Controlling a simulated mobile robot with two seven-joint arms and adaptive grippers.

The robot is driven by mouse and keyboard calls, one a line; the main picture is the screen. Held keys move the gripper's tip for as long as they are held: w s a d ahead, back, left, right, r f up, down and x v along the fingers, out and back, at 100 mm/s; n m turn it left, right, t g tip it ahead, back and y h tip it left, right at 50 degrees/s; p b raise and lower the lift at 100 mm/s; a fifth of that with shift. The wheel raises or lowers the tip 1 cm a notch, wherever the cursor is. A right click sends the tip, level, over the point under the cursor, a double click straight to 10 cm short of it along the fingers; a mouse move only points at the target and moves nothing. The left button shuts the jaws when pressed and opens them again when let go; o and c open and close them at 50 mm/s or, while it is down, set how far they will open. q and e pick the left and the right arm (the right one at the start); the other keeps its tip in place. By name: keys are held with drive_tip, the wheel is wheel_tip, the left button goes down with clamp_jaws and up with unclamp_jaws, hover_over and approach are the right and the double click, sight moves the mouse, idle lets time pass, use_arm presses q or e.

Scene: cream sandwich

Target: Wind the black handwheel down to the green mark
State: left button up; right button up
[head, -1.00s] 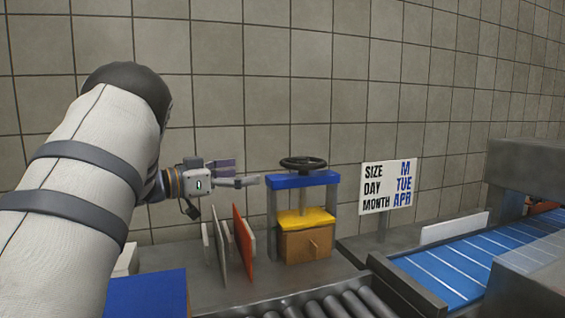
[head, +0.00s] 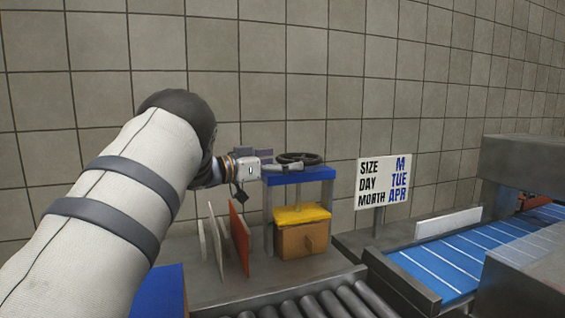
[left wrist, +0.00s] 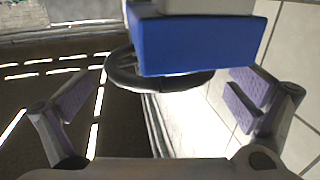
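The black handwheel (head: 299,158) sits on top of a press with a blue top beam (head: 300,176). Its yellow plate (head: 302,214) rests over a brown wooden box (head: 302,241) inside the frame. My left gripper (head: 292,165) is at the left side of the wheel in the head view. In the left wrist view its fingers (left wrist: 165,102) are spread wide, with the handwheel (left wrist: 122,72) and blue beam (left wrist: 200,42) between and beyond them. I cannot tell whether a finger touches the wheel. No green mark can be made out. My right gripper is not in view.
Several upright boards, one red (head: 239,237), stand left of the press. A sign (head: 384,182) reading SIZE M, DAY TUE, MONTH APR stands to the right. A roller conveyor (head: 300,305) lies in front, a blue belt (head: 470,255) at right, and a tiled wall behind.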

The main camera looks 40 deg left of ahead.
use_arm(q)
drive_tip(key=c, duration=1.1)
drive_tip(key=shift+o, duration=0.2)
drive_tip(key=shift+w+a+f+m+h+b, duration=0.15)
drive_tip(key=shift+a+m+h+b, duration=0.15)
drive_tip(key=shift+m+h, duration=0.3)
drive_tip(key=shift+g+h, duration=0.4)
drive_tip(key=shift+h, duration=0.2)
drive_tip(key=shift+r, duration=0.2)
drive_tip(key=o, duration=1.1)
drive_tip(key=v, duration=1.2)
